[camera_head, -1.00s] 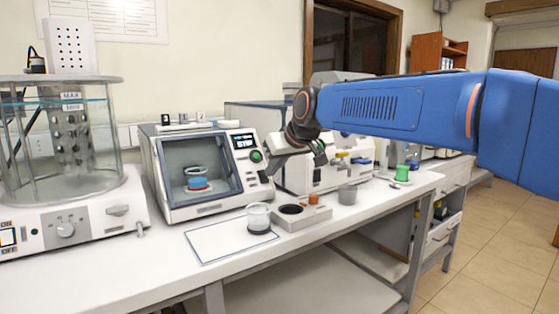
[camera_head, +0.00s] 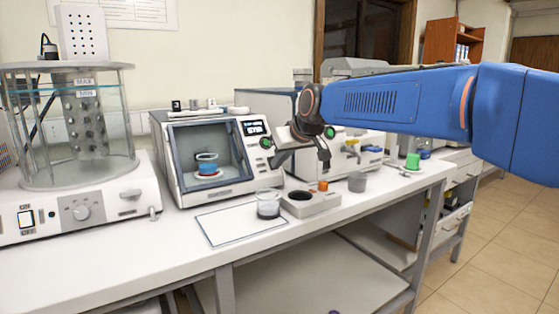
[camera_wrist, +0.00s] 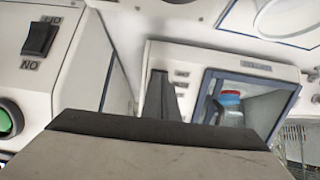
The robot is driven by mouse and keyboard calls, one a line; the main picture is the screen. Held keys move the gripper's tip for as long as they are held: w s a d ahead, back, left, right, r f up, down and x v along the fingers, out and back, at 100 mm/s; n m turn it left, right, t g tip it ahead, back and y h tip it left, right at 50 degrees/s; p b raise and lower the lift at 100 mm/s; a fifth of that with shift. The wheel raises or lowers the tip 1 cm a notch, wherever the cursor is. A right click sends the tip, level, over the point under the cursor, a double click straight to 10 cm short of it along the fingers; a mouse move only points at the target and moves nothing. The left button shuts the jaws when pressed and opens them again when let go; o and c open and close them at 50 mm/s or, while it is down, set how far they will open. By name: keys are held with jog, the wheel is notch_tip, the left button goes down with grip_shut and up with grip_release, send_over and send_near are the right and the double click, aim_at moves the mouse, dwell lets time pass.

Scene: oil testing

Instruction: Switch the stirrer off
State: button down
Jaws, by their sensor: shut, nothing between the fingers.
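A white test unit (camera_head: 215,190) with a windowed chamber stands mid-bench; it shows in the wrist view (camera_wrist: 215,58), upside down. It has a lit display, a green button (camera_head: 266,143) and small dark controls below it. A blue beaker (camera_head: 207,163) is behind its window. My gripper (camera_head: 274,165) is shut and empty at the unit's right side; its dark finger (camera_wrist: 160,95) overlaps the control panel in the wrist view. A black rocker switch (camera_wrist: 40,38) marked ON and OFF is on the neighbouring unit. I cannot tell which control is the stirrer's.
A glass bath unit (camera_head: 75,205) with its own switch and knob stands at the left. A beaker (camera_head: 268,203), a mat (camera_head: 225,232), a block with a hole (camera_head: 312,204) and a grey cup (camera_head: 357,182) are on the bench front. Another white unit (camera_head: 345,165) is behind my gripper.

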jog(key=shift+f, duration=0.85)
jog(key=shift+r, duration=0.25)
jog(key=s+d+r+m, duration=0.35)
jog(key=r+m, duration=0.25)
jog(key=m, duration=0.3)
jog(key=s+d+r+m, duration=0.3)
jog(key=s+r+m, duration=0.2)
jog(key=m, duration=0.4)
jog(key=x, duration=1.4)
jog(key=shift+a, duration=0.25)
